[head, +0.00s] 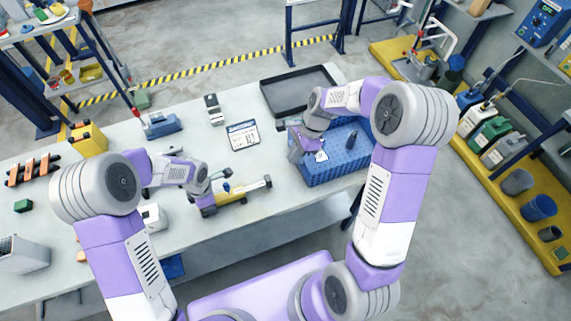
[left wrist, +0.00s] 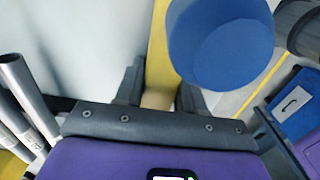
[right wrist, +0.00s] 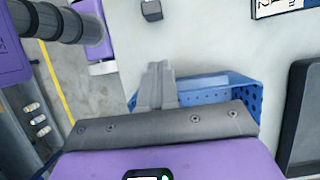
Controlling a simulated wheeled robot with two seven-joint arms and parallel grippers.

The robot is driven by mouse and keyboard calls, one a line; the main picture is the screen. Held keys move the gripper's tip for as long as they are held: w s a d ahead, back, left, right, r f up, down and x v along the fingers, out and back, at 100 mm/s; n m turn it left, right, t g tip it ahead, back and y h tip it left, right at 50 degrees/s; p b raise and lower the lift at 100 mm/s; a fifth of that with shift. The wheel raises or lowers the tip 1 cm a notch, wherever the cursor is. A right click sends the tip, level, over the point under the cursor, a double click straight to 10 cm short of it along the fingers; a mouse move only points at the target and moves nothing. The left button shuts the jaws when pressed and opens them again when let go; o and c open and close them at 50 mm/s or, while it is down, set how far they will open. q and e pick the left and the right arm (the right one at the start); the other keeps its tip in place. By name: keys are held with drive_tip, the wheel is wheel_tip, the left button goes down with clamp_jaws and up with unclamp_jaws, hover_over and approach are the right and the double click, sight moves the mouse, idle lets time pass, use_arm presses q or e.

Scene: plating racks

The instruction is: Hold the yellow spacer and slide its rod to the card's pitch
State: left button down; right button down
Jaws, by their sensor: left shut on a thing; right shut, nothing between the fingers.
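The yellow spacer (head: 246,191) lies along the front part of the bench, with a blue round knob (left wrist: 222,42) that fills much of the left wrist view. My left gripper (left wrist: 158,98) is shut on the spacer's yellow bar (left wrist: 158,55), near its left end in the head view. The rod cannot be told clearly from the body. The card (head: 243,135), white with a blue header and dark print, lies flat behind the spacer; its corner shows in the right wrist view (right wrist: 272,8). My right gripper (right wrist: 158,88) is shut and empty, over the blue perforated bin.
The blue perforated bin (head: 335,172) stands at the bench's right end, with a black tray (head: 272,94) behind it. A small dark block (head: 227,172) is just behind the spacer. Bench between card and spacer is mostly clear.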

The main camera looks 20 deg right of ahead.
drive_tip(key=v, duration=0.4)
drive_tip(key=n+t+h, duration=0.5)
drive_tip(key=n+h, duration=0.5)
drive_tip(key=n, duration=0.7)
approach(259, 186)
drive_tip(key=w+d+f, duration=0.4)
drive_tip(key=shift+d+f, duration=0.1)
drive_tip(key=shift+f, duration=0.05)
drive_tip(key=shift+d, duration=0.1)
